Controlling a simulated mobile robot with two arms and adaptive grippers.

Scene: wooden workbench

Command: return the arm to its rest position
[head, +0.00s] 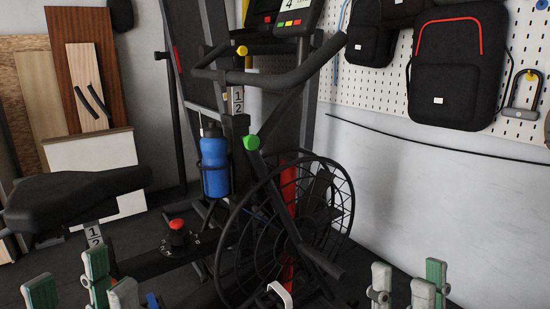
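My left gripper (78,288) is at the bottom left edge of the head view. Its green and grey fingers stand apart with nothing visible between them. My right gripper (405,284) is at the bottom right edge, its fingers also apart with no object visible between them. Only the finger ends show; the palms and most of both arms are below the picture. Neither gripper visibly touches anything.
A black exercise bike with a caged fan wheel (290,225), a saddle (75,197) and a blue bottle (214,165) stands ahead. Boards (95,85) lean on the wall at left. Black bags (455,65) hang on a pegboard at right. Dark floor lies below.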

